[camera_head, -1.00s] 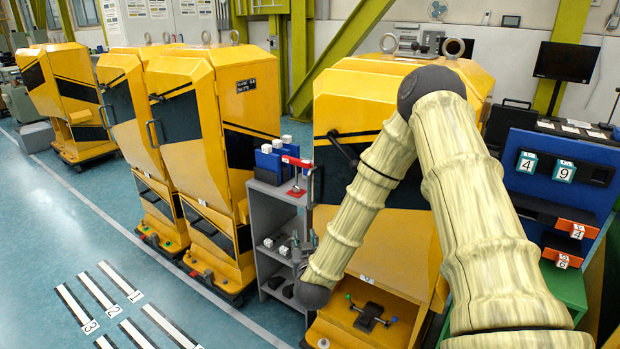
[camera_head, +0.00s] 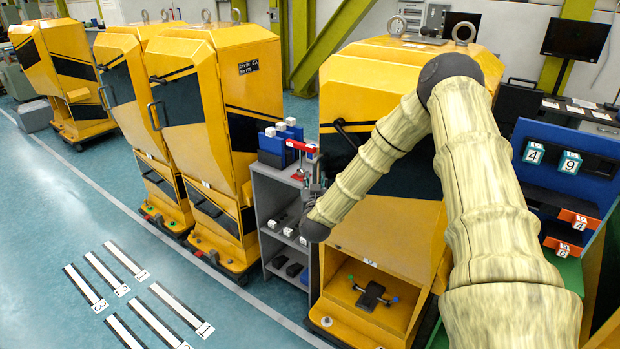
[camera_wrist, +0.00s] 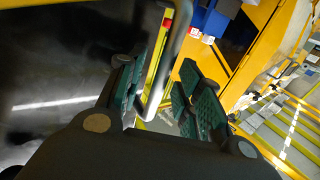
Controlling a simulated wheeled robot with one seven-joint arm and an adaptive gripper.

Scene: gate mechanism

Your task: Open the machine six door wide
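My gripper (camera_head: 314,190) is left of that door in the head view, mostly hidden behind my wrist. In the wrist view my gripper (camera_wrist: 163,98) is open, with green-padded fingers on either side. A grey handle bar (camera_wrist: 152,108) reaches down between the fingers. I see no finger closed on it, and I cannot tell whether either touches it. The door looks shut.
A grey shelf (camera_head: 270,185) with blue boxes and small items stands close left of the machine. More yellow machines (camera_head: 185,90) stand further left. A blue rack (camera_head: 565,165) stands at the right. The floor at lower left is clear apart from numbered stripes.

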